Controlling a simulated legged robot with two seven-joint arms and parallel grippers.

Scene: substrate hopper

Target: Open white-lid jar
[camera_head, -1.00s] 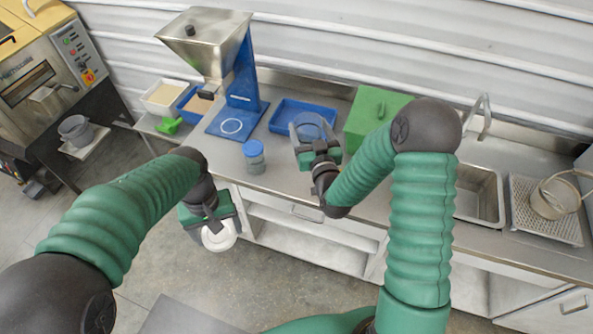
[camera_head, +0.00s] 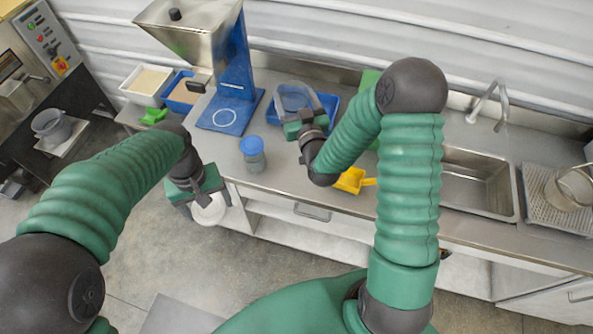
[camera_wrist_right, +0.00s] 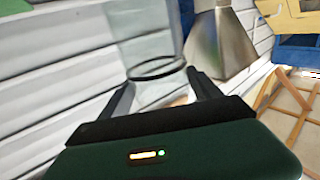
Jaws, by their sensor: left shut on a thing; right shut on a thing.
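My left gripper (camera_head: 204,198) is shut on a round white piece (camera_head: 209,211) that looks like the white lid, held low in front of the counter edge. Whether any jar body is under it is hidden. My right gripper (camera_head: 299,112) is shut on a clear, see-through jar (camera_head: 291,96), held above the counter in front of the blue tray. In the right wrist view the clear jar (camera_wrist_right: 150,40) stands between the fingers, with a dark ring around its near end. The white piece and the clear jar are well apart.
A blue-lid jar (camera_head: 251,153) stands on the counter between my grippers. A steel hopper (camera_head: 190,30) on a blue stand is behind it. A yellow scoop (camera_head: 350,181) lies near the counter edge. A blue tray (camera_head: 325,104) and a sink (camera_head: 475,180) are further right.

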